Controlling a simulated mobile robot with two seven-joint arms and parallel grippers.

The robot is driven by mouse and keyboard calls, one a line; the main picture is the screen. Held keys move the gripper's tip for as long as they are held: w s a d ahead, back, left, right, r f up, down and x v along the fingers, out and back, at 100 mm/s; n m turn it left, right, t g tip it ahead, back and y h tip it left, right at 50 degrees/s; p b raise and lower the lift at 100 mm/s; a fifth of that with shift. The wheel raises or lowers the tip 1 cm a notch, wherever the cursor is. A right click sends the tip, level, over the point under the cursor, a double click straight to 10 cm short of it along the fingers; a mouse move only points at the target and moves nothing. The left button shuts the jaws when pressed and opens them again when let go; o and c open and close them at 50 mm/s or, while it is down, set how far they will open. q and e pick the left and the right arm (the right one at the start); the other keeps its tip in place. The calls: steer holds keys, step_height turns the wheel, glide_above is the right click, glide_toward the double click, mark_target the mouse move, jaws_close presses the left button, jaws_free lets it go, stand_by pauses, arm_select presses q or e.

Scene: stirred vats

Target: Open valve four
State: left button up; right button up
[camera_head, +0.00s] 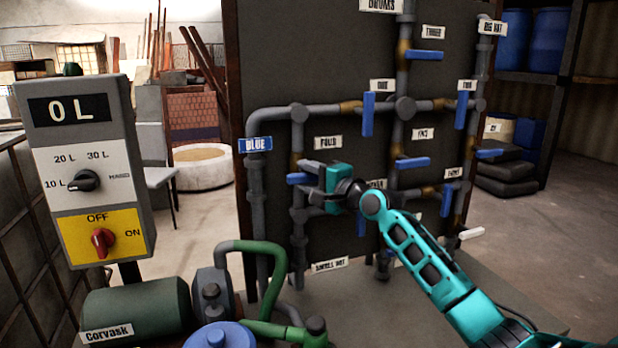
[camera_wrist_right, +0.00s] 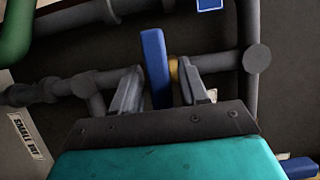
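The blue handle of valve four (camera_head: 299,178) lies level, across an upright grey pipe on the dark panel, below the label FOUR (camera_head: 328,142). My right gripper (camera_head: 308,171) is at this handle, its teal body just right of it and hiding part of it. In the right wrist view the blue handle (camera_wrist_right: 155,68) stands between the two grey fingers of my right gripper (camera_wrist_right: 158,88). The fingers are apart, with a clear gap on the handle's right side, so the gripper is open around it. My left gripper is not in view.
Other blue valve handles sit close by, such as one under label ONE (camera_head: 368,114) and one to the right (camera_head: 413,162). Grey pipes (camera_head: 257,215) run around valve four. A control box (camera_head: 85,165) reading 0 L stands left, above a green pump (camera_head: 135,308).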

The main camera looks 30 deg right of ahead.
jaws_close()
